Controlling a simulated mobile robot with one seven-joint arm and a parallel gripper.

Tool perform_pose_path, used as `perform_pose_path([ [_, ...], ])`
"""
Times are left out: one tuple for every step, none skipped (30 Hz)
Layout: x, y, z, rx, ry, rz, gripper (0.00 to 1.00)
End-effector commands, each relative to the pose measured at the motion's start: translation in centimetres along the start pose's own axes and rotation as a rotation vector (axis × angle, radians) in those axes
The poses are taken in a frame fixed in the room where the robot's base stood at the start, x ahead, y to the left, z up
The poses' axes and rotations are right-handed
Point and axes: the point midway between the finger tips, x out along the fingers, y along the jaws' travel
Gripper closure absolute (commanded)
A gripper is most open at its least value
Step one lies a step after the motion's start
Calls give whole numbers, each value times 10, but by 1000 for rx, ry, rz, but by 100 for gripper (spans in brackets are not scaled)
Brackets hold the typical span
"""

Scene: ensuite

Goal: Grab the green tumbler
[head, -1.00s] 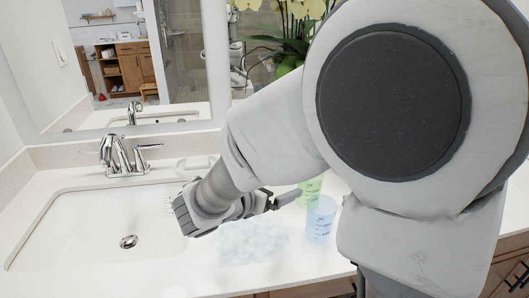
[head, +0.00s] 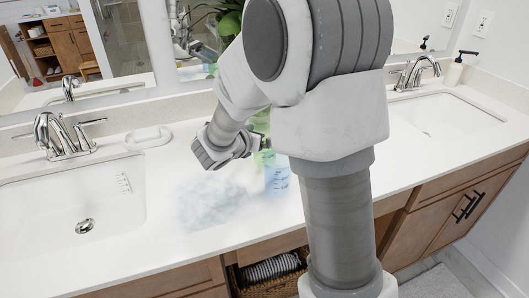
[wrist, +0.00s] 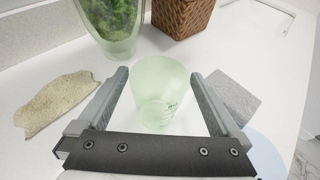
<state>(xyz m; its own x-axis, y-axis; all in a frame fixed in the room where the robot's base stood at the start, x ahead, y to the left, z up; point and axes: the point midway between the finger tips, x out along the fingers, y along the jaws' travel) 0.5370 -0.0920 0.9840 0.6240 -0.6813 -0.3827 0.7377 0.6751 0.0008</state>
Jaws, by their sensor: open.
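The green tumbler (wrist: 158,88) is a translucent pale green cup with dark markings, standing upright on the white counter. In the wrist view it is between the two fingers of my gripper (wrist: 159,76), with a gap on each side. My gripper is open and not closed on it. In the head view the green tumbler (head: 264,158) shows only in part behind my gripper (head: 258,143). A translucent blue tumbler (head: 277,181) stands just in front of it, and a pale blue round edge (wrist: 266,156) shows at the lower right of the wrist view.
A green glass vase (wrist: 113,25) and a brown woven pot (wrist: 182,14) stand behind the tumbler. A beige rough piece (wrist: 57,101) lies left and a grey square (wrist: 234,96) right. A pale bluish mat (head: 210,204) lies between tumblers and left sink (head: 80,205).

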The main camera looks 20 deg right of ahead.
Motion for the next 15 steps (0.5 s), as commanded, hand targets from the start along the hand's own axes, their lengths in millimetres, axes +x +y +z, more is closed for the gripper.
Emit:
perform_pose_path([
  [7, 0, -2, -1, 2, -1, 0],
  [10, 0, -2, -1, 1, 0, 0],
  [12, 0, -1, 0, 1, 1, 0],
  [14, 0, -1, 1, 1, 1, 0],
  [14, 0, 0, 1, 0, 1, 0],
  [15, 0, 0, 1, 0, 2, 0],
  [15, 0, 0, 1, 0, 2, 0],
  [15, 0, 0, 0, 0, 2, 0],
  [14, 0, 0, 0, 0, 2, 0],
  [14, 0, 0, 0, 0, 2, 0],
  [14, 0, 0, 0, 0, 2, 0],
  [14, 0, 0, 0, 0, 2, 7],
  [14, 0, 0, 0, 0, 2, 13],
  [14, 0, 0, 0, 0, 2, 18],
  [14, 0, 0, 0, 0, 2, 25],
])
